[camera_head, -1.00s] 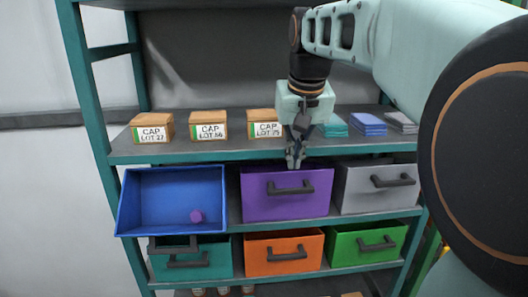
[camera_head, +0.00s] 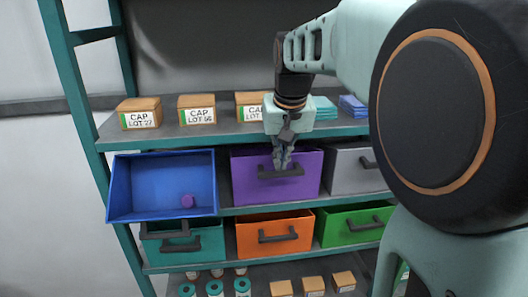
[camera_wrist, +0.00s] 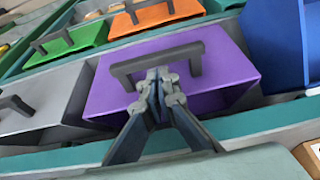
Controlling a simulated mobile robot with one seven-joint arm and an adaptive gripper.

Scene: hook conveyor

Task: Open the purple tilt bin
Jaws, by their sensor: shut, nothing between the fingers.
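The purple tilt bin (camera_head: 250,192) sits in the middle of the upper bin row, upright and closed. Its dark bar handle (camera_head: 294,171) runs across the upper front. My gripper (camera_head: 281,164) points down in front of the bin, its fingertips at the handle. In the wrist view the purple bin (camera_wrist: 225,70) fills the middle, and its handle (camera_wrist: 187,55) shows just beyond my closed fingers (camera_wrist: 157,80). The fingers are shut with nothing between them. I cannot tell whether they touch the handle or sit behind it.
A grey bin (camera_head: 345,170) is at right. Teal (camera_head: 205,245), orange (camera_head: 250,240) and green bins (camera_head: 335,230) are below. Labelled boxes (camera_head: 197,110) stand on the shelf above.

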